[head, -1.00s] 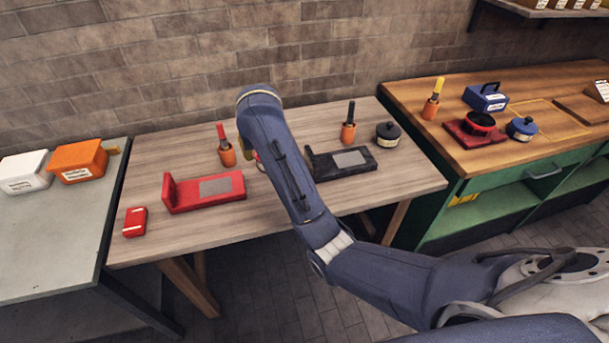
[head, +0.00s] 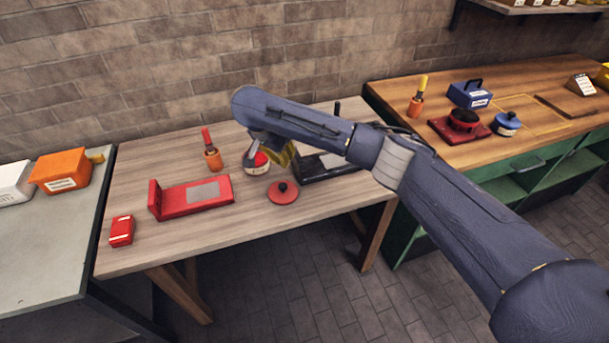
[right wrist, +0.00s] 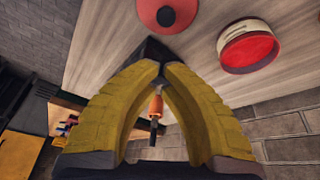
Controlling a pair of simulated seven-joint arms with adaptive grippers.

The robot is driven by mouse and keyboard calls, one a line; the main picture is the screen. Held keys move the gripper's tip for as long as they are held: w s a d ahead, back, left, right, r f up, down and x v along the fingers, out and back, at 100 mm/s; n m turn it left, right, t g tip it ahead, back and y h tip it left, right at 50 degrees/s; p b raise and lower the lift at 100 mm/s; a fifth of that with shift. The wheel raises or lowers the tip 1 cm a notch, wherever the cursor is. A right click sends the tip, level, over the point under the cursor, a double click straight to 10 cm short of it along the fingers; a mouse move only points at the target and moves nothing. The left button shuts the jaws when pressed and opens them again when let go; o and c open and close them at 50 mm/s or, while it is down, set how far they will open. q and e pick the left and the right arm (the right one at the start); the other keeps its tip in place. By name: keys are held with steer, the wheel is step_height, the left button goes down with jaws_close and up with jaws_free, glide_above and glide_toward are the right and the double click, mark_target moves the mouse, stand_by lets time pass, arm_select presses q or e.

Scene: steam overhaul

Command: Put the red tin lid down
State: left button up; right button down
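The red tin lid (head: 283,192) lies flat on the wooden table, its dark knob upward, in front of the black stand. It also shows at the top edge of the right wrist view (right wrist: 165,14), partly cut off. The open tin (head: 257,165), white outside and red inside, stands just behind the lid; it also shows in the right wrist view (right wrist: 248,48). My right gripper (head: 284,155) is above the table beside the tin, partly hidden by its arm. Its yellow fingers (right wrist: 161,70) converge at the tips with nothing held, apart from the lid. My left gripper is not in view.
A red stand (head: 193,197), a red box (head: 122,231) and a red-handled tool in an orange holder (head: 212,158) are to the left. The black stand (head: 312,169) is partly behind my arm. The front of the table is clear.

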steer(key=m, duration=0.1)
glide_toward(294, 183)
steer(key=shift+m, duration=0.3)
steer(key=x, duration=0.6)
steer(key=shift+w+a+r, duration=0.1)
steer(key=shift+w, duration=0.3)
steer(key=shift+a, duration=0.1)
